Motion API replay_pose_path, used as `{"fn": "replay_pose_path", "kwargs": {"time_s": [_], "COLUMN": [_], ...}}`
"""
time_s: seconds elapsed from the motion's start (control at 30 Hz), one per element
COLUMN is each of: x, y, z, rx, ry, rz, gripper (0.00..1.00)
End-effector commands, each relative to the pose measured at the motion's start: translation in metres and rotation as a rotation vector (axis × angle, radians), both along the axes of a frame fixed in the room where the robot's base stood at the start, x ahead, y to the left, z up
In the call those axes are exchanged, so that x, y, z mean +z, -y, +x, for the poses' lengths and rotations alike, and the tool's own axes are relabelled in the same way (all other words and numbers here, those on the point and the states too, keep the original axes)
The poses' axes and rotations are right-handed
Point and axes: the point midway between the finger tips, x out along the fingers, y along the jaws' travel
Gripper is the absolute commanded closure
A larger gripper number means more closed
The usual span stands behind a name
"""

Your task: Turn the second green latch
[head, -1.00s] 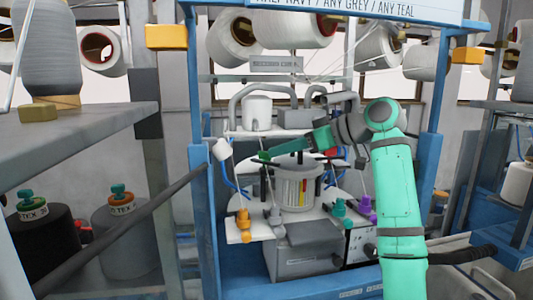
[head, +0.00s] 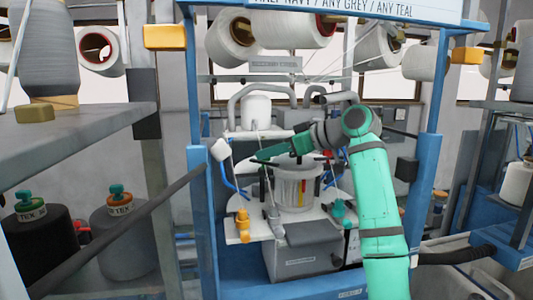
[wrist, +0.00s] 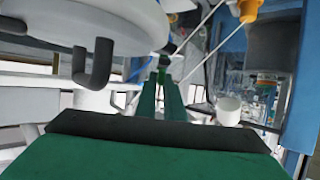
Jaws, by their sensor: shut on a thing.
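My gripper (head: 256,157) reaches left over the round white knitting head (head: 298,186) in the head view. No other green latch is clearly visible.
An orange piece (head: 242,224) and a teal piece (head: 340,211) stand on the white shelf by the knitting head. A white cup-like part (head: 221,150) is just left of my fingertips. Blue posts (head: 200,220) frame the machine. A dark hook (wrist: 94,65) hangs close in the wrist view.

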Motion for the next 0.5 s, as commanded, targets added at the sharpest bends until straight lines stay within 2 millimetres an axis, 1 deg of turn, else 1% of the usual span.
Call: {"fn": "replay_pose_path", "kwargs": {"time_s": [0.27, 0.5], "x": [0.0016, 0.0021], "y": [0.0065, 0.0051], "z": [0.0026, 0.0047], "rx": [0.09, 0.2], "ry": [-0.004, -0.003], "rz": [0.001, 0.001], "gripper": [1.0, 1.0]}}
